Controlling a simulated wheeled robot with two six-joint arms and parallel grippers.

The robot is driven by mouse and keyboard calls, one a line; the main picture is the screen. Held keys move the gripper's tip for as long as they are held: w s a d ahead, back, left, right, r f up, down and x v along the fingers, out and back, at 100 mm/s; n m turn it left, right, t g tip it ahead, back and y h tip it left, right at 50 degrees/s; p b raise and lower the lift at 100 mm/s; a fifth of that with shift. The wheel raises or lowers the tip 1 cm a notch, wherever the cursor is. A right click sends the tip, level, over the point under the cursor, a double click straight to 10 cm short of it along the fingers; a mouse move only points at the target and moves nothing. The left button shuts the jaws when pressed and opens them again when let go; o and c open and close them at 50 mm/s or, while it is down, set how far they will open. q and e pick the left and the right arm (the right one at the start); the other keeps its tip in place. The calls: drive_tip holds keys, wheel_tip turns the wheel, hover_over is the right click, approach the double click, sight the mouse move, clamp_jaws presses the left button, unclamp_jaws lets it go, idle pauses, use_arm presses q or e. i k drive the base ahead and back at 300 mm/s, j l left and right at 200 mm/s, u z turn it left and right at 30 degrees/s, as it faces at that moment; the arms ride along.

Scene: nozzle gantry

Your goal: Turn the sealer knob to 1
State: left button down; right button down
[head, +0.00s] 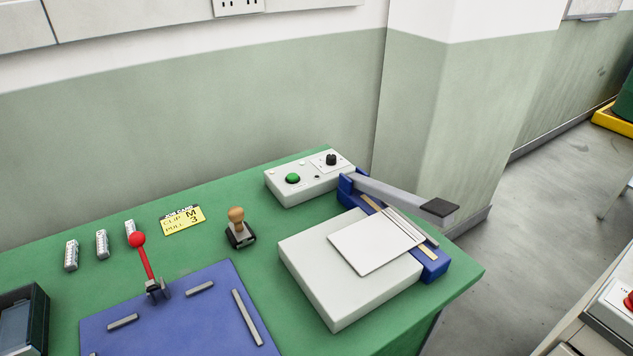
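The sealer's white control box (301,185) stands at the back right of the green table. It carries a black knob (331,159) on a small white dial plate at its right end and a green button (292,178) to the left of the knob. The dial marks and the knob's pointer are too small to read. The blue sealer (434,264) stands in front of the box, its grey arm (402,194) with a dark end pad raised. A white sheet (376,244) lies partly on the white block (338,288) beside it. Neither of my grippers is in view.
A red-knobbed lever (145,262) rises from a blue board (190,318). A wall runs behind the table.

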sight(331, 160)
drive_tip(key=u, duration=0.35)
drive_tip(key=i+l+u, duration=0.1)
drive_tip(key=l+u, duration=1.1)
drive_tip(key=l, duration=0.2)
drive_tip(key=k+l, duration=0.1)
drive_tip(key=l, duration=0.35)
drive_tip(key=k+l, duration=0.1)
drive_tip(key=l, duration=0.4)
drive_tip(key=i+j, duration=0.1)
drive_tip(key=j, duration=0.7)
drive_tip(key=i+j, duration=0.15)
drive_tip(key=j, duration=0.25)
